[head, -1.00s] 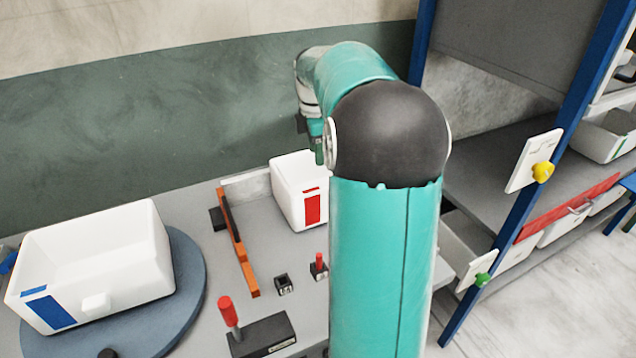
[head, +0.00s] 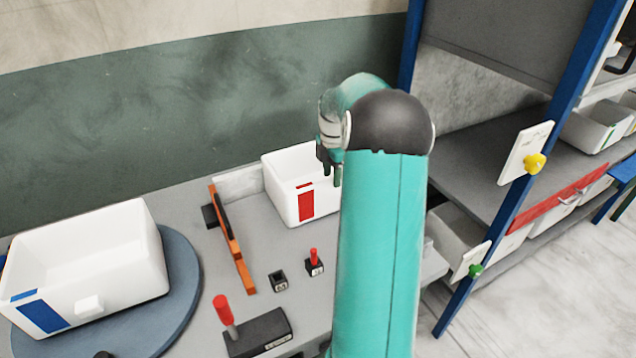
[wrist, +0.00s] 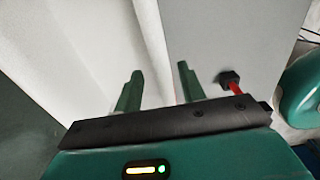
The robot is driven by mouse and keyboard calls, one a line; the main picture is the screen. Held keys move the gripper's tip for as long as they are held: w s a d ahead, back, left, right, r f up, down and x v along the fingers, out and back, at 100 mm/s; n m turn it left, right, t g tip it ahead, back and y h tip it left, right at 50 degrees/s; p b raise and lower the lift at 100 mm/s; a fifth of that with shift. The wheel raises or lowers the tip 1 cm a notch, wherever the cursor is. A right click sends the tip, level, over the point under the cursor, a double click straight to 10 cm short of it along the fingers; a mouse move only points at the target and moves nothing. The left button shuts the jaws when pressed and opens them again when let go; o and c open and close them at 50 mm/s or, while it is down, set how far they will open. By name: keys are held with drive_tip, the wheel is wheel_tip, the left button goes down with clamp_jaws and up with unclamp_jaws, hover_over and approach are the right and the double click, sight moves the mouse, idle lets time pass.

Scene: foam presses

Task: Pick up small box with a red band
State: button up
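The small white open box with a red band (head: 282,205) stands on the grey bench against the back wall, upright, with the red band on its front. My arm covers its right part. My gripper (head: 332,178) is at the box's right side in the head view, level with its upper part. In the wrist view my gripper (wrist: 160,82) is open, with a clear gap between its two green fingers. The white box wall (wrist: 92,45) fills the area ahead and to the left of the fingers. Whether a finger touches the box I cannot tell.
A larger white box with a blue band (head: 120,255) sits on a round turntable (head: 185,290) at left. An orange-edged bar (head: 232,245), small black blocks (head: 279,281) and a red-handled device (head: 258,334) lie on the bench. A blue-framed rack (head: 505,200) stands at right.

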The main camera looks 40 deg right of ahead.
drive_tip(key=f, duration=0.4)
drive_tip(key=shift+s+d+f, duration=0.1)
drive_tip(key=shift+s+f, duration=0.1)
drive_tip(key=shift+f, duration=0.2)
clamp_jaws()
drive_tip(key=shift+r, duration=0.1)
